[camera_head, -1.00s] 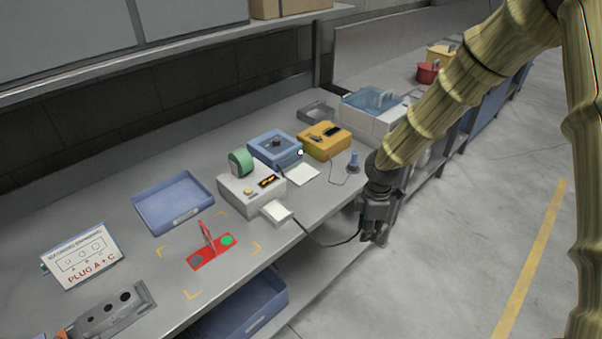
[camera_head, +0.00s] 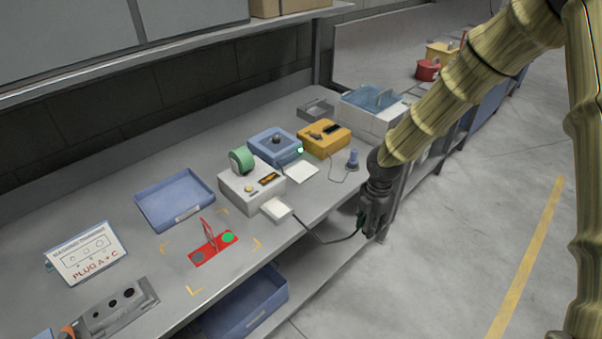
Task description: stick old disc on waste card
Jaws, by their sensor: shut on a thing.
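My gripper (camera_head: 373,226) hangs fingers down off the front edge of the bench, right of the white device. Its fingers are close together on something small and dark, too small to identify as the old disc. A red card (camera_head: 213,249) lies on the bench between yellow corner marks, with an upright red flap, a green disc (camera_head: 229,238) and a grey round spot (camera_head: 198,257). A blank white card (camera_head: 302,172) lies beside the blue box. No waste marking is readable on it.
The white device (camera_head: 250,187) carries a green roll, with a white pad (camera_head: 277,209) at its front and a dark cable running toward my gripper. A blue box (camera_head: 275,147), yellow box (camera_head: 324,138), blue tray (camera_head: 175,200) and sign (camera_head: 86,253) stand on the bench.

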